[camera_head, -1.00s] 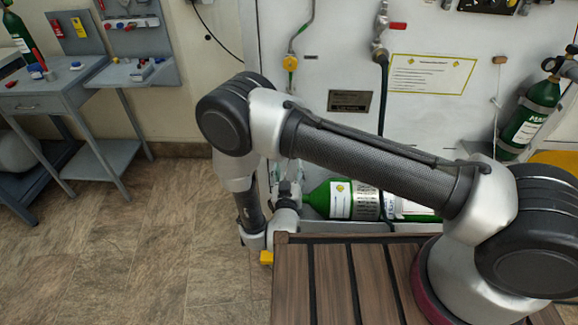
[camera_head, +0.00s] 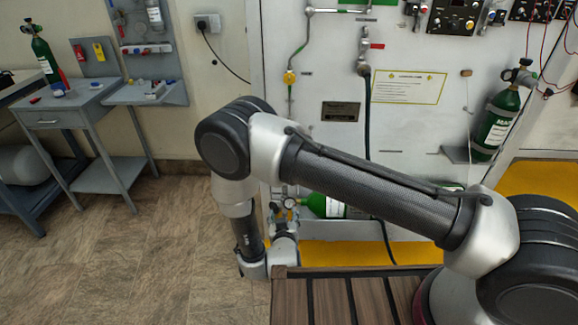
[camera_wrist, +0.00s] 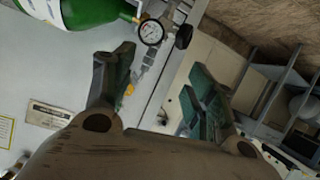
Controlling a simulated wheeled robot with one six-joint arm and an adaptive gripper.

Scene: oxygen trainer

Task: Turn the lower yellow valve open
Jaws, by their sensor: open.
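A yellow valve (camera_head: 290,77) sits on a thin pipe at the left of the white panel. A small yellow part also shows in the wrist view (camera_wrist: 129,89), beside my left finger as pictured; I cannot tell surely whether it is the same valve. My gripper (camera_wrist: 160,66) is open, with its two dark green fingers wide apart and nothing between them that they touch. In the head view, my gripper is low by the panel's left edge, largely hidden and hard to make out among the fittings near a gauge.
A green cylinder (camera_head: 322,206) lies low by the panel, with a round gauge (camera_wrist: 151,32) at its end. Another green cylinder (camera_head: 496,124) stands in a bracket at right. A black hose (camera_head: 368,125) hangs down the panel. The floor at left is clear before the grey workbench (camera_head: 75,108).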

